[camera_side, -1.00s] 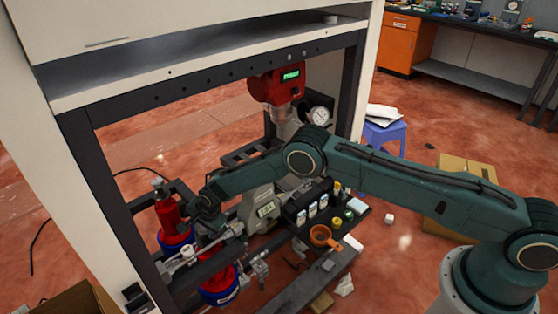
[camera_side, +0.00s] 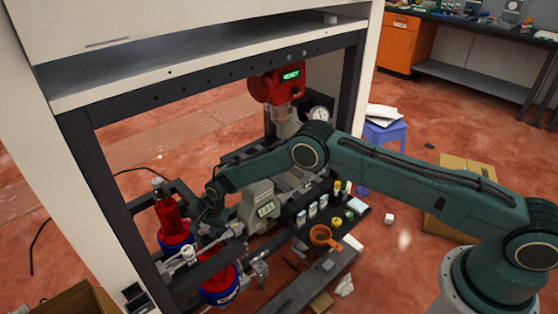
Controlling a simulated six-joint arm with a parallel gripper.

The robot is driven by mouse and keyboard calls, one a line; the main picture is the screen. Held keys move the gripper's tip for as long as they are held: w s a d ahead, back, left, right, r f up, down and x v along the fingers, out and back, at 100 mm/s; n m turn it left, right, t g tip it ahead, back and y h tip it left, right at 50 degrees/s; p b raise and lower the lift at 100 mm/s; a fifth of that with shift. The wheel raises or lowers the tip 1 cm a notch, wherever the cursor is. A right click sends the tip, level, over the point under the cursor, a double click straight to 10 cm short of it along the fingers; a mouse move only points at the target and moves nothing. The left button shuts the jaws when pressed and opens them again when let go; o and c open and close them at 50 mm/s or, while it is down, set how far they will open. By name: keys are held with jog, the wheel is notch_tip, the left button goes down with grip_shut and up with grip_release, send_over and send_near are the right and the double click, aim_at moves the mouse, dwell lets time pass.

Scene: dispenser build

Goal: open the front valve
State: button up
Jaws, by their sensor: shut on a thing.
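My gripper (camera_side: 207,221) is low at the left, at the end of my green arm, in among the metal pipe fittings. It is shut on what looks like the front valve's handle; its fingers and the handle are small, dark and mostly hidden. A silver pipe with fittings (camera_side: 184,256) runs just below my gripper. A red bottle with a blue base (camera_side: 171,222) stands to its left. A second red bottle with a blue base (camera_side: 220,291) is below, partly behind the pipe. Another metal fitting (camera_side: 260,268) is to the lower right.
A grey meter (camera_side: 266,209) stands close to the right of my gripper. Small vials (camera_side: 312,209) and an orange cup (camera_side: 321,236) are farther right. A red device with a lit display (camera_side: 278,86) is behind. Dark frame posts (camera_side: 92,180) bound the left side.

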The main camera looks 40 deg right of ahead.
jog(key=shift+n+g+y, duration=0.4)
jog(key=shift+n+y, duration=0.2)
jog(key=shift+n, duration=1.1)
jog(key=shift+n+g, duration=0.3)
jog(key=shift+n, duration=0.7)
jog(key=shift+n+g+y, duration=0.3)
jog(key=shift+n, duration=0.4)
jog(key=shift+a+n+g, duration=0.1)
jog(key=shift+n+g, duration=0.3)
jog(key=shift+n, duration=0.9)
jog(key=shift+n+y, duration=0.3)
jog(key=o, duration=0.9)
